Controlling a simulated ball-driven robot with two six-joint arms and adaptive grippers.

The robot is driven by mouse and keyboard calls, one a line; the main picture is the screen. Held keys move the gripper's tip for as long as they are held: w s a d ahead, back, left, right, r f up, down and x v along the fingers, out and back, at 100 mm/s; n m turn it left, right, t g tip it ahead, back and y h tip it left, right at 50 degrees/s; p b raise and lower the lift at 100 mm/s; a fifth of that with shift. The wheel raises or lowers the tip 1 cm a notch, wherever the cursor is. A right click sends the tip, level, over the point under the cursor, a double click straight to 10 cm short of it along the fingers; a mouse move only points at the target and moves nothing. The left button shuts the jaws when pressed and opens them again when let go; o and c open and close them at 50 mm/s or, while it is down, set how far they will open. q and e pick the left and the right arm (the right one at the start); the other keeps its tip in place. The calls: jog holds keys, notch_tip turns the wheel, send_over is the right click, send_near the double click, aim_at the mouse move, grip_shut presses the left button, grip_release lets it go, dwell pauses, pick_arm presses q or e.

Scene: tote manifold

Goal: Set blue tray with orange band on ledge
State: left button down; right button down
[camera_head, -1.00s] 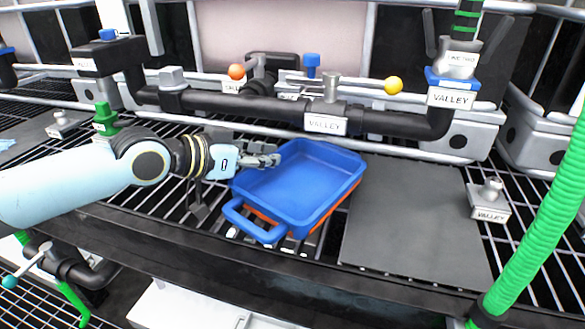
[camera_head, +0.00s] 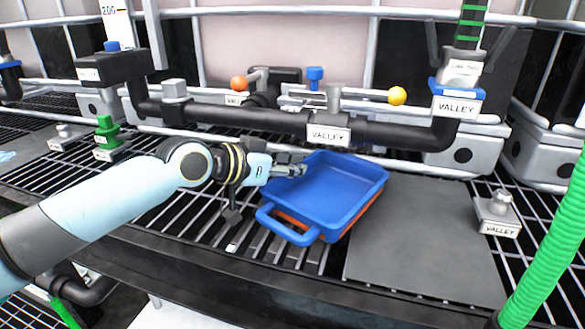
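The blue tray (camera_head: 325,197) with an orange band under its rim sits on the slatted grey ledge (camera_head: 180,222), in front of the black pipe. Its handle points toward the front left. The tray's right side is beside or slightly over the dark flat plate (camera_head: 420,235); I cannot tell which. My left gripper (camera_head: 298,168) reaches in from the left to the tray's back left rim. Its fingers overlap the rim, and I cannot tell whether they are closed on it. My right gripper is not in view.
A black pipe (camera_head: 240,119) labelled VALLEY runs behind the tray, with an orange knob (camera_head: 239,83) and a yellow knob (camera_head: 397,96). A green hose (camera_head: 550,245) rises at the right. A small labelled block (camera_head: 497,214) sits right of the plate. The plate is bare.

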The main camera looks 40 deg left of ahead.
pick_arm(q)
jog(key=shift+s+f, duration=0.25)
jog(key=shift+f, duration=0.4)
jog(key=c, duration=1.5)
grip_release()
jog(key=shift+s+f, duration=0.1)
jog(key=shift+f, duration=0.05)
jog(key=shift+r, duration=0.5)
jog(key=p+v, duration=0.2)
jog(key=v, duration=0.2)
jog(key=p+v, duration=0.3)
jog(key=r+p+v, duration=0.1)
jog(key=p+v, duration=0.1)
jog(key=v, duration=0.2)
jog(key=shift+s+a+r, duration=0.1)
